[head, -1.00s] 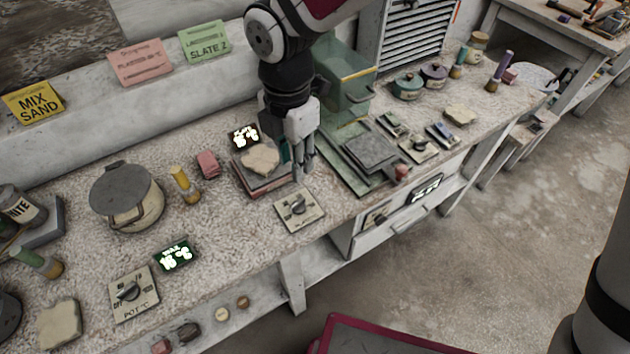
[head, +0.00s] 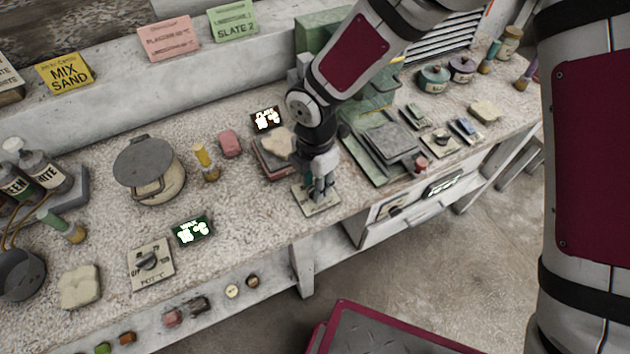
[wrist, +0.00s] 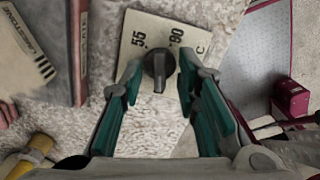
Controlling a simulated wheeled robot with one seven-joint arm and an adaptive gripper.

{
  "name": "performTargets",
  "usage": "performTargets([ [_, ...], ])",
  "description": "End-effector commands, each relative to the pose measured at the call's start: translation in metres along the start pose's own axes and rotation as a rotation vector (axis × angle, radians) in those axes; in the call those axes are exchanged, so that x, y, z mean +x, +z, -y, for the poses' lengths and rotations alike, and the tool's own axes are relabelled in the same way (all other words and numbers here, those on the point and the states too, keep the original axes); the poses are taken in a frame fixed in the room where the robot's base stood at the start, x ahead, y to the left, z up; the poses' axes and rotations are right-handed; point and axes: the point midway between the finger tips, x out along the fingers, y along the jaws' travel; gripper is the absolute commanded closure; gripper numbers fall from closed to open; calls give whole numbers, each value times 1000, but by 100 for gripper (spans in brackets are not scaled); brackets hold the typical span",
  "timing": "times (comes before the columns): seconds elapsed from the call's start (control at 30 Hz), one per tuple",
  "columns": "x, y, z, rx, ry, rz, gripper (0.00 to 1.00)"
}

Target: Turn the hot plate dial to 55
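The hot plate dial (wrist: 158,68) is a dark round knob with a raised ridge, on a cream panel (wrist: 140,22) printed with 55, 90 and C. In the head view the panel (head: 305,205) lies at the bench's front edge, partly hidden by my gripper (head: 318,196). In the wrist view my gripper (wrist: 160,72) is open, with one green-padded finger on each side of the knob and gaps visible. Fingertip height against the knob is hard to tell. The hot plate (head: 268,163) carries a pale lump behind the panel. Its dark display (head: 266,119) glows, digits unclear.
A second dial panel (head: 151,263) and green display (head: 193,231) lie to the left, near a lidded pot (head: 150,170).

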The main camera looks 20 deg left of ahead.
Motion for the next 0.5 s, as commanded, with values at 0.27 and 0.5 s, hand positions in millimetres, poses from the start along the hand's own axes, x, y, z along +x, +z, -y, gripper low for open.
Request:
performTargets([
  [0.27, 0, 0, 0, 0, 1, 0, 84],
  [0.5, 0, 0, 0, 0, 0, 0, 100],
])
